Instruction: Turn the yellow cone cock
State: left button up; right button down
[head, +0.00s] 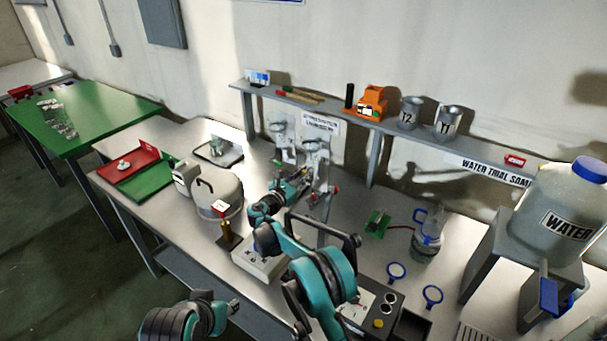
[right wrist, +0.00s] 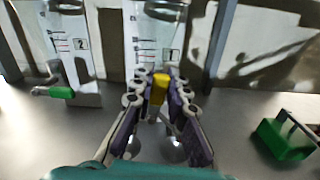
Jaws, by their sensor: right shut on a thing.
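The yellow cone cock (right wrist: 159,88) sits below a clear graduated glass vessel (right wrist: 156,38) in the right wrist view. My right gripper (right wrist: 158,92) is shut on it, with the pads of the two fingers on either side. In the head view my right gripper (head: 303,179) reaches the foot of the glassware (head: 316,152) by the wall; the cock itself cannot be made out there. The end of my left arm (head: 230,306) is low in the head view, away from the glassware; its jaws are too unclear to read.
A second graduated vessel marked 2 (right wrist: 72,45) with a green cock (right wrist: 62,92) stands to the left. A green item (right wrist: 285,138) lies at right.

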aim_at(313, 194)
jog(key=d+f+m+b, duration=0.1)
jog(key=m, duration=0.2)
jog(key=s+d+f+m+b, duration=0.1)
jog(key=m+b, duration=0.1)
jog(key=m, duration=0.2)
jog(key=s+d+m+b, duration=0.1)
jog(key=m, duration=0.3)
jog(key=shift+f+b, duration=0.3)
jog(key=shift+f, duration=0.1)
jog(key=shift+s+d+f+m+b, duration=0.1)
jog(key=shift+f+m+b, duration=0.25)
jog(key=shift+m, duration=0.55)
jog(key=shift+s+d+f+m+b, duration=0.1)
jog(key=shift+f+m+b, duration=0.2)
jog(key=shift+m, duration=0.6)
jog(key=c, duration=1.5)
grip_release()
